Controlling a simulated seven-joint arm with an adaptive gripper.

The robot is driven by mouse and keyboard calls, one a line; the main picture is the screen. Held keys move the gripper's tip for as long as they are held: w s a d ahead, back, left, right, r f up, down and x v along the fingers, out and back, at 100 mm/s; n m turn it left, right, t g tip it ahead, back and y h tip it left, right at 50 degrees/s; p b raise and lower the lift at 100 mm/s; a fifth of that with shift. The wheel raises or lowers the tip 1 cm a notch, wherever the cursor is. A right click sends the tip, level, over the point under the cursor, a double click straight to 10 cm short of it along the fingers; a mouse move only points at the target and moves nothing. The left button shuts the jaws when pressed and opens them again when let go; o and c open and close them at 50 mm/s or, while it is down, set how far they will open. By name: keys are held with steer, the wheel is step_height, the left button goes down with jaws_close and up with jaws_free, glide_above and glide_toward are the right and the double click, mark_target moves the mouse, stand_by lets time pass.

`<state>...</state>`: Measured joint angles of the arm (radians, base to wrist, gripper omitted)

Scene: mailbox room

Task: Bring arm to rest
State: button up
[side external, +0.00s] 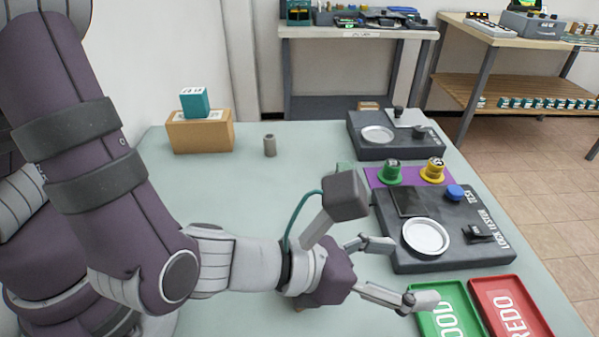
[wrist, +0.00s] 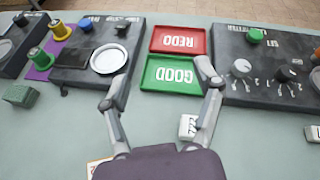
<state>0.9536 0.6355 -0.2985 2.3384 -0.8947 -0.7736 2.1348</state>
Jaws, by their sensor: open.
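My gripper (side external: 400,272) is open and empty, held low over the table in front of the lock tester. In the wrist view, my gripper (wrist: 162,82) has its two fingers spread wide, with the green GOOD tray (wrist: 168,87) beyond and between the tips. My arm stretches from the left side of the side external view, bent at the elbow. The pale green table (side external: 290,190) lies under it.
The dark lock tester (side external: 450,262) stands beside the green GOOD tray (side external: 436,322) and red REDO tray (side external: 505,300). Green (side external: 391,174) and yellow (side external: 433,172) pieces stand on a purple mat. A cardboard box (side external: 200,135) sits at the back left. A knobbed panel (wrist: 265,70) stands right in the wrist view.

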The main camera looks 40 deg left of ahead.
steer(key=w+a+r+n+y, duration=0.2)
steer(key=a+r+n+y, duration=0.15)
steer(key=a+n, duration=0.65)
steer(key=w+a+r+n+y, duration=0.2)
steer(key=w+a+n+y, duration=0.15)
steer(key=a+n, duration=0.65)
steer(key=s+a+r+n+g, duration=0.1)
steer(key=s+a+n+g, duration=0.1)
steer(key=s+n, duration=0.4)
steer(key=s+a+r+n+g, duration=0.2)
steer(key=s+n, duration=0.4)
steer(key=n, duration=0.8)
steer(key=shift+s+a+n+g+y, duration=0.15)
steer(key=shift+a+n+g+y, duration=0.25)
steer(key=shift+a, duration=0.45)
